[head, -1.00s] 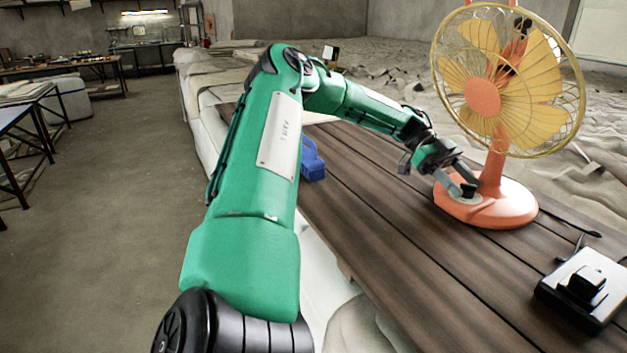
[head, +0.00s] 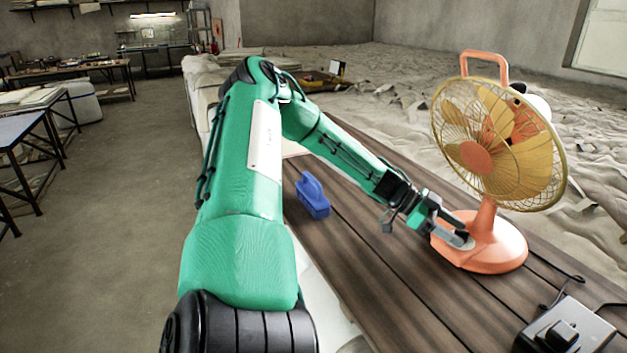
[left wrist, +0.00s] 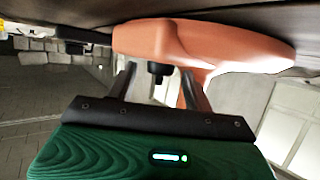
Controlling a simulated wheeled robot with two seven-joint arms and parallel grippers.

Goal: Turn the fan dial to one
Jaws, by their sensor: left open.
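The fan (head: 490,262) stands upright on the table, with an orange base and stem and a yellow caged head. My left gripper (head: 464,240) reaches in from the left, with its fingers at the left part of the base, beside a pale round patch there. In the left wrist view the fan base (left wrist: 225,45) fills the top. A small black knob, likely the dial (left wrist: 159,72), shows between the two spread fingers of my left gripper (left wrist: 158,78). Contact with it cannot be told, and its setting cannot be read. My right gripper is not in view.
The plank table (head: 345,235) carries a blue brush-like object (head: 312,197) on the left and a black and silver device (head: 568,330) at the front right. A dark cable lies right of the fan. Workbenches (head: 85,70) stand far left, beyond open floor.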

